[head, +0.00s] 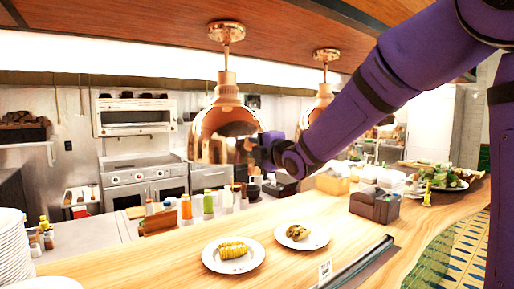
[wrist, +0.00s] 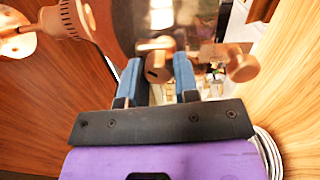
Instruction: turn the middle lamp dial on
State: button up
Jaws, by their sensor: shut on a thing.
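In the wrist view my gripper (wrist: 158,60) has its two blue fingers closed on either side of a round copper dial (wrist: 157,70) with a dark slot mark. A second copper dial (wrist: 240,65) sits to the right, outside the fingers. I cannot tell from this view which place in the row the held dial has. In the head view my gripper (head: 264,150) is beside the near copper lamp (head: 225,120), at its right edge. The dials are not distinct in the head view.
A second copper lamp (head: 325,95) hangs to the right, behind my arm. Below is the wooden counter (head: 165,255) with a corn plate (head: 233,267), another food plate (head: 302,247), a dark caddy (head: 374,206) and a stack of white plates (head: 14,250). Bottles stand behind.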

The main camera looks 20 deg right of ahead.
jog(key=shift+f+n+y, duration=0.1)
jog(key=shift+n+y, duration=0.2)
jog(key=shift+n, duration=4.1)
jog(key=o, duration=0.9)
jog(key=shift+s+d, duration=0.1)
jog(key=v, duration=1)
jog(key=shift+s+d, duration=0.1)
jog(key=shift+s, duration=0.2)
